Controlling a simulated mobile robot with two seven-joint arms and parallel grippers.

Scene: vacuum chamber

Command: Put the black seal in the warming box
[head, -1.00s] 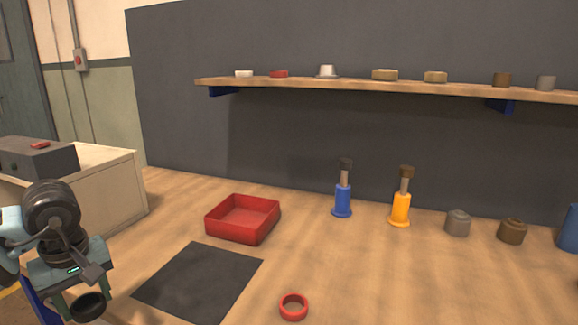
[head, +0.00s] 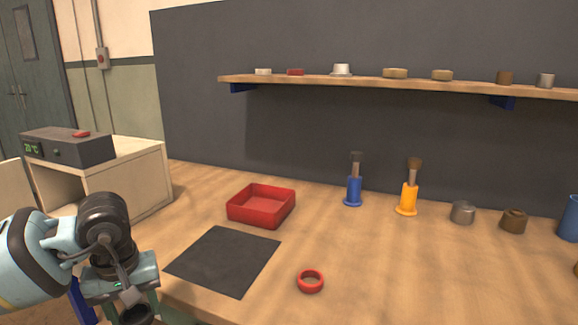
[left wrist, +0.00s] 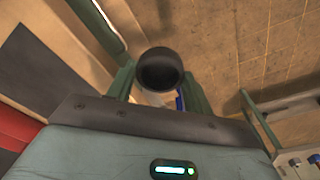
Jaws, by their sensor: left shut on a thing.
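My left gripper (head: 134,305) is low at the left of the head view, shut on the black seal (head: 137,315). The seal is a dark ring, partly cut off by the bottom edge of that view. In the left wrist view the seal (left wrist: 160,69) sits between the two green fingers. The warming box (head: 143,182) is a cream box at the left with a grey control unit on top, showing a green 20 °C display. Its front looks open, and my left arm hides part of it. The seal is apart from the box, nearer to me. My right gripper is not in view.
A red tray (head: 249,211), a black mat (head: 224,260) and a red ring (head: 311,282) are on the wooden bench. Blue (head: 353,191) and orange (head: 407,199) brush holders stand behind. A shelf (head: 360,83) with several small parts runs along the back.

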